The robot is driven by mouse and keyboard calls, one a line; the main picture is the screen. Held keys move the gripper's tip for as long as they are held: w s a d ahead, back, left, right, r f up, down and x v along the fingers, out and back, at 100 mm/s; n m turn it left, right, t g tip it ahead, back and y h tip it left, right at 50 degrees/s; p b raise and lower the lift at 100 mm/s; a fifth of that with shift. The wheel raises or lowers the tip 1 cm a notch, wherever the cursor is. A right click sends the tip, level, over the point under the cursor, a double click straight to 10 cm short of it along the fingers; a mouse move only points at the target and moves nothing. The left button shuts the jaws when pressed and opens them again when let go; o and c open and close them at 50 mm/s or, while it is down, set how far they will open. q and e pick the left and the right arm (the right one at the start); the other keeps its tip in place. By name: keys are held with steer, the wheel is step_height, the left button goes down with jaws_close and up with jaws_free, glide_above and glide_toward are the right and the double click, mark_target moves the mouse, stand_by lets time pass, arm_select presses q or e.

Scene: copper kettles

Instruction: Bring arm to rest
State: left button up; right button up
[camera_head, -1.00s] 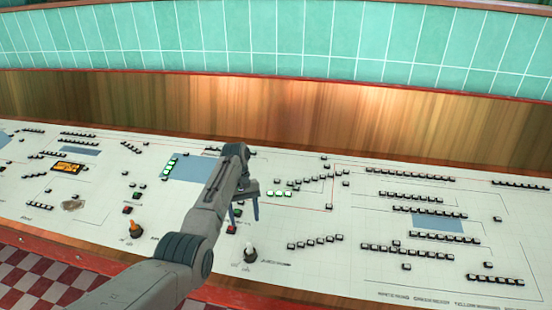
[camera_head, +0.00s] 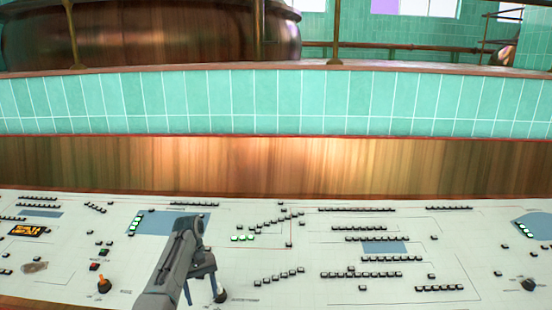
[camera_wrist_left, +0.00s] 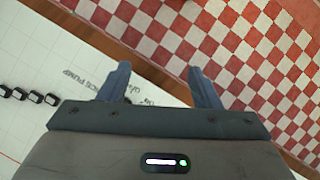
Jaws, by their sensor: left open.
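My left arm comes up from the bottom of the head view over the white control panel (camera_head: 300,255). The panel's front edge passes below the fingers there. My right gripper does not show.
An orange lever (camera_head: 104,285) stands left of the gripper. Rows of black buttons (camera_head: 360,274) cover the panel. A wood-panelled wall (camera_head: 300,165) and green tiles (camera_head: 300,95) rise behind it. A copper kettle (camera_head: 170,35) stands beyond. Red-and-white checkered floor (camera_wrist_left: 240,50) lies in front of the panel.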

arm_select(q)
steer(key=s+a+f+m+t+y, duration=0.1)
steer(key=s+a+f+t, duration=0.1)
steer(key=s+f, duration=0.65)
steer(key=s+a+f+m+t+y, duration=0.1)
steer(key=s+a+f+t, duration=0.15)
steer(key=s+f, duration=0.6)
steer(key=s+r+m+t, duration=0.1)
steer(key=s+r, duration=0.3)
steer(key=s, duration=0.5)
steer(key=s+a+r+m+t, duration=0.15)
steer(key=s+r, duration=0.25)
steer(key=s, duration=0.5)
steer(key=s+d+r+m+t, duration=0.15)
steer(key=s+r, duration=0.25)
steer(key=s, duration=0.5)
steer(key=a+f+g+y+b, duration=0.1)
steer(key=a+f+g+b, duration=0.2)
steer(key=f, duration=3.1)
steer(key=s+a+f+b, duration=0.2)
steer(key=s+f, duration=1.7)
steer(key=f, duration=0.3)
steer(key=shift+b, duration=0.4)
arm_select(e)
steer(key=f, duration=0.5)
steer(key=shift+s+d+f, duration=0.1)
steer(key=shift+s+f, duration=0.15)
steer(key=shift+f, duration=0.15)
